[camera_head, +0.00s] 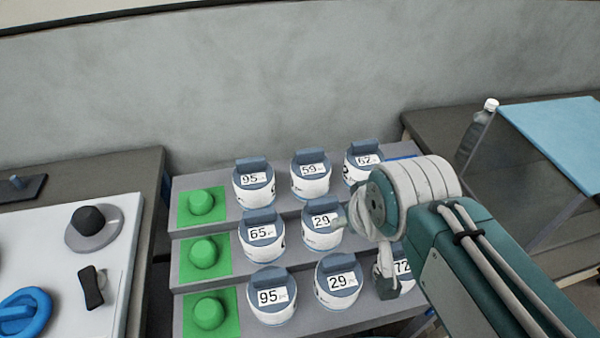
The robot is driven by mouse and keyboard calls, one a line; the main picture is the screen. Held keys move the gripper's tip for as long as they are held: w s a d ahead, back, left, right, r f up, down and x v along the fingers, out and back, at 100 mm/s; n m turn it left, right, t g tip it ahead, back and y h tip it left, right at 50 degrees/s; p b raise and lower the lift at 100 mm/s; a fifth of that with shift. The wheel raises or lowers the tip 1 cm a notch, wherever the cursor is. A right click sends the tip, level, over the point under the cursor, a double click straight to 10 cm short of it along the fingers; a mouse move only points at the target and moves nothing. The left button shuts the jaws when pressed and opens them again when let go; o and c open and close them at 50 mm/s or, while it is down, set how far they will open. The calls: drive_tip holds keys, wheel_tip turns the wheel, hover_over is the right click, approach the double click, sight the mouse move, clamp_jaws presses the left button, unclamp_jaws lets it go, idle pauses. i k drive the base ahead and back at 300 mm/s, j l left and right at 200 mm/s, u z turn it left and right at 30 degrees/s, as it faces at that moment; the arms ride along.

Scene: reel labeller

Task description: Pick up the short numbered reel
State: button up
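Numbered white reels with blue-grey tops stand in three rows on a grey stepped rack (180,255). The back row shows reel 95 (253,190), reel 59 (310,187) and reel 62 (360,175), partly covered by my arm. The middle row shows reel 65 (262,247) and reel 29 (318,240). The front row shows reel 95 (272,312), reel 29 (338,299) and reel 72 (405,284), mostly hidden. I cannot tell which reel is short. My gripper (385,268) hangs over the rack's right side; its fingers are not clear.
Three green buttons (204,252) line the rack's left side. A left table holds a white board (60,250) with a black knob (88,219), a black switch (91,287) and a blue handwheel (25,312). A bottle (478,130) and a blue-topped panel (555,135) stand right.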

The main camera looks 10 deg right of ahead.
sight(272, 290)
drive_tip(key=u, duration=0.4)
drive_tip(key=k+u, duration=0.1)
drive_tip(key=u, duration=0.25)
drive_tip(key=k+u, duration=0.1)
drive_tip(key=u, duration=0.65)
drive_tip(key=k+z, duration=0.15)
drive_tip(key=z, duration=0.35)
